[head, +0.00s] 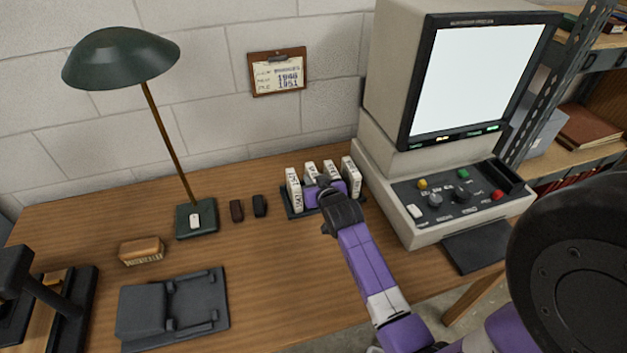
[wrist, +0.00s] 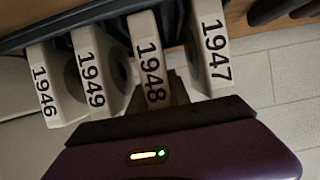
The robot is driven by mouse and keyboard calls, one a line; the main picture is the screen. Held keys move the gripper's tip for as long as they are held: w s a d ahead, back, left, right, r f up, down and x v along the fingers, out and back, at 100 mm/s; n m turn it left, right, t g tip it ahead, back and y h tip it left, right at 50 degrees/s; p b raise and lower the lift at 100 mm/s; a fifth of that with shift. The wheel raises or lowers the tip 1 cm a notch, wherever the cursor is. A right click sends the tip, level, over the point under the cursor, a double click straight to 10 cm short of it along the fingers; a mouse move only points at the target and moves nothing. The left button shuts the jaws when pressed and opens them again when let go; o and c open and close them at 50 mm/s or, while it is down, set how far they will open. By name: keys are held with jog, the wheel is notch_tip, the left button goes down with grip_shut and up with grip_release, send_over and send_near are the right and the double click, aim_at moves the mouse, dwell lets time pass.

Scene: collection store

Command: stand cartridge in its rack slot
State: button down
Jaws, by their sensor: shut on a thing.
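The rack (head: 290,212) is a dark tray on the desk beside the reader. Several white cartridges stand in it in a row. The wrist view shows, from left to right, the 1946 cartridge (wrist: 42,85), the 1949 cartridge (wrist: 90,80), the 1948 cartridge (wrist: 150,60) and the 1947 cartridge (wrist: 213,50). My gripper (head: 324,187) is at the front of the rack, shut on what looks like the 1948 cartridge, which lines up with its neighbours. The dark fingers hide part of it, and the slot bottom is hidden.
A microfilm reader (head: 425,195) stands close on the right. A green lamp (head: 197,218), two small dark objects (head: 260,205), a brush (head: 142,250) and a black stand (head: 172,305) are on the left. A clipboard (head: 278,72) hangs on the wall. The desk's middle is clear.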

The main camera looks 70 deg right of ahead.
jog(key=shift+f, duration=0.2)
jog(key=shift+f, duration=0.15)
jog(key=c, duration=1.2)
grip_release()
